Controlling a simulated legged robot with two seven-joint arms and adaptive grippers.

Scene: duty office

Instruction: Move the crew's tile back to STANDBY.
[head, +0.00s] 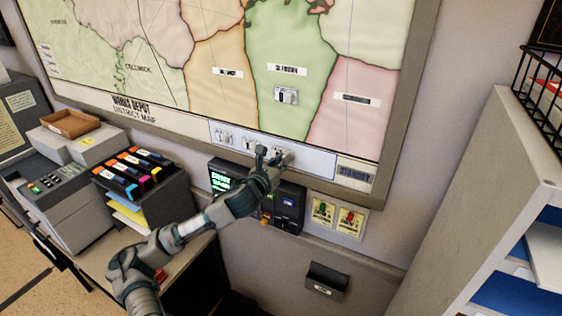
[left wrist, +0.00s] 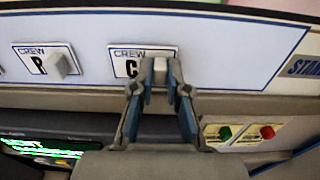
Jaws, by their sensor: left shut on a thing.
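My left gripper (head: 270,157) is at the white strip (head: 313,162) along the bottom of the wall map. It is shut on the knob of a crew tile (left wrist: 122,60) whose letter looks like C, partly hidden by the fingers. That tile lies flat against the strip. A second crew tile (left wrist: 50,62) sits to its left with its knob free. The STANDBY label (head: 354,173) is at the strip's right end. Another tile (head: 286,96) is on the green district of the map. My right gripper is not in view.
Below the strip are a dark panel with a green display (head: 221,181) and two yellow switch plates (head: 336,216). A folder rack (head: 140,185) and an office machine (head: 62,180) stand at left. A grey cabinet (head: 490,180) with a wire basket stands at right.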

